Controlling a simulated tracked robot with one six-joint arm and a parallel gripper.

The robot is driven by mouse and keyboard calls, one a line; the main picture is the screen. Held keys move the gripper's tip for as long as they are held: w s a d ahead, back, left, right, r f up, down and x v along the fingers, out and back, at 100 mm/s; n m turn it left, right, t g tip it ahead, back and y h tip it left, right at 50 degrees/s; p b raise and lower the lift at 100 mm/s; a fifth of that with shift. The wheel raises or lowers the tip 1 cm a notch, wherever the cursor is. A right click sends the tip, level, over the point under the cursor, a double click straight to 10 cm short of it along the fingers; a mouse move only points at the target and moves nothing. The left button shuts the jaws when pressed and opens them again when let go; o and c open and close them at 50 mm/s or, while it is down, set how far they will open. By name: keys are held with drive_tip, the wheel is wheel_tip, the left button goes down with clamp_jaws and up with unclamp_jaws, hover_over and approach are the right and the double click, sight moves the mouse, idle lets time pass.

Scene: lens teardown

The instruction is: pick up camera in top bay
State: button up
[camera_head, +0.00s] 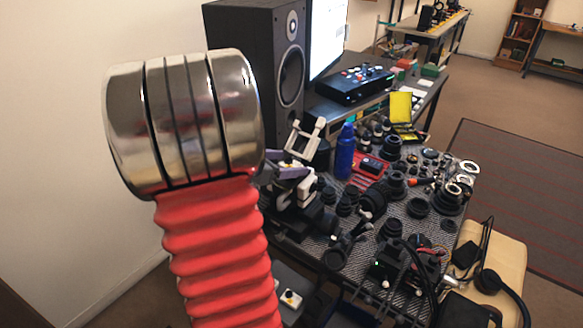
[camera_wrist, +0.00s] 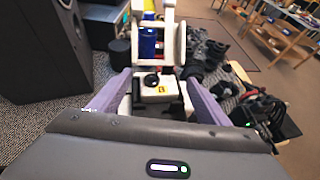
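My gripper (camera_wrist: 160,84) shows in the wrist view as two purple fingers spread apart. In the head view the purple fingers (camera_head: 290,170) are small, over the left side of the table, below a pale upright frame (camera_head: 303,138). I cannot single out the camera or a top bay.
A blue bottle (camera_head: 345,152) stands just beyond the frame. A tall black speaker (camera_head: 265,70) stands at the back left. Headphones (camera_head: 497,290) lie on a beige seat at the right. The table (camera_head: 447,226) is crowded, with little free room; open floor lies beyond.

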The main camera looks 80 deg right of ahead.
drive_tip(key=c, duration=1.1)
drive_tip(key=shift+r, duration=0.15)
drive_tip(key=shift+c, duration=0.5)
wheel_tip(320, 180, up, 10)
